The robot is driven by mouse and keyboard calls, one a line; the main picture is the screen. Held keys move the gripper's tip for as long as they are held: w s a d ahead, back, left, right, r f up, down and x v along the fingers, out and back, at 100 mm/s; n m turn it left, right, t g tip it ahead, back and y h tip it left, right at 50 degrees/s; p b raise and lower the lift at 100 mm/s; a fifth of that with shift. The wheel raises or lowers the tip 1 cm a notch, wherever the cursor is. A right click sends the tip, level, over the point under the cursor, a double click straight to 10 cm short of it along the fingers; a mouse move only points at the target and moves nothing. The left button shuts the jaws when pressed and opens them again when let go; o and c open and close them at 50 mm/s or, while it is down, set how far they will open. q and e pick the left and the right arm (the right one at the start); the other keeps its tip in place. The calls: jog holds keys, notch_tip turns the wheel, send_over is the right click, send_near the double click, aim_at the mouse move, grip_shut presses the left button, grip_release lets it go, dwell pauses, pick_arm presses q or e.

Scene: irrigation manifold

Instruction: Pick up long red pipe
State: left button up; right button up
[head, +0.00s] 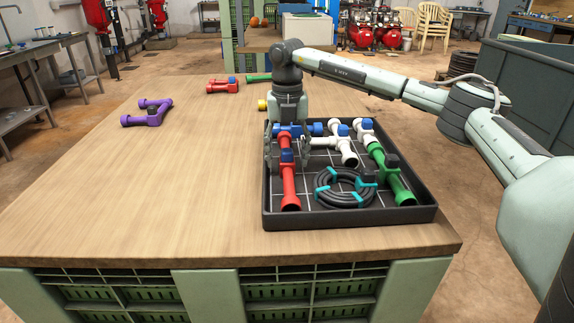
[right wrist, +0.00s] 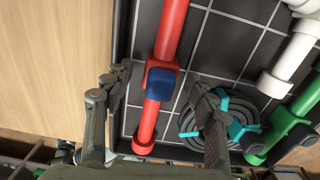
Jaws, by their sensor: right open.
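The long red pipe (head: 289,183) with a blue fitting lies in the left part of the black tray (head: 350,219), pointing toward its front edge. My right gripper (head: 287,158) reaches down over the far part of this pipe. In the right wrist view, the open fingers of the right gripper (right wrist: 161,82) stand on either side of the red pipe (right wrist: 170,32), near its blue block (right wrist: 160,84). I cannot tell whether either finger touches it. The gripper hides some of the pipe's far end in the head view. My left gripper is not in view.
The tray also holds a blue pipe (head: 317,129), white pipes (head: 347,151), a green pipe (head: 392,178) and a coiled black hose (head: 345,202). A purple pipe (head: 148,114) and a shorter red pipe (head: 222,86) lie on the wooden table (head: 170,190). The table's left half is mostly clear.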

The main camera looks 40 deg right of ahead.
jog(key=shift+f, duration=0.15)
grip_shut()
dwell(0.4)
